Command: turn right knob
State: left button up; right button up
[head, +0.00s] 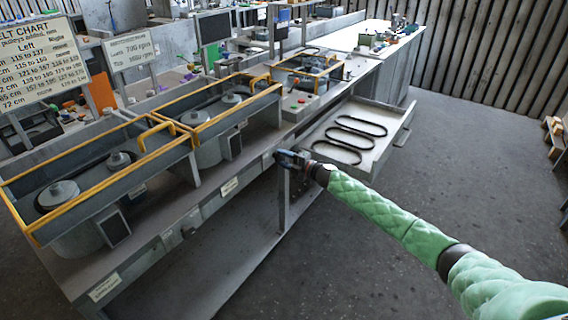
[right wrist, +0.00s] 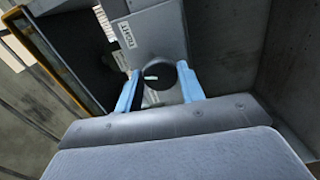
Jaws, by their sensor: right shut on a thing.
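The right knob (right wrist: 155,76) is a round black knob with a small pale mark, in the right wrist view. It sits on a grey panel below a label reading RIGHT (right wrist: 126,35). My right gripper (right wrist: 160,88) has its two blue fingers on either side of the knob, shut on it. In the head view my right gripper (head: 283,158) is at the bench's front edge, and the knob is hidden there. My left gripper is in neither view.
The long bench (head: 228,187) carries yellow-railed housings (head: 150,138) with pulleys. An open drawer (head: 391,135) with several black belts juts out right of my gripper. A belt chart (head: 40,58) stands at the left.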

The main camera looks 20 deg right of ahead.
jog(key=shift+f+n+b, duration=0.2)
jog(key=shift+n+b, duration=0.2)
jog(key=shift+n, duration=0.1)
jog(key=shift+n+b, duration=0.8)
jog(key=shift+n, duration=0.1)
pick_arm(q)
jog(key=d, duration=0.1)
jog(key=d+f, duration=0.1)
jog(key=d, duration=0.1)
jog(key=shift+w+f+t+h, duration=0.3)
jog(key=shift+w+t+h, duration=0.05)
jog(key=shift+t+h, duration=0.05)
pick_arm(e)
jog(key=shift+r, duration=0.1)
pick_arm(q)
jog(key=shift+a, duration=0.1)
pick_arm(e)
jog(key=o, duration=1)
jog(key=shift+c, duration=0.2)
jog(key=shift+s, duration=0.1)
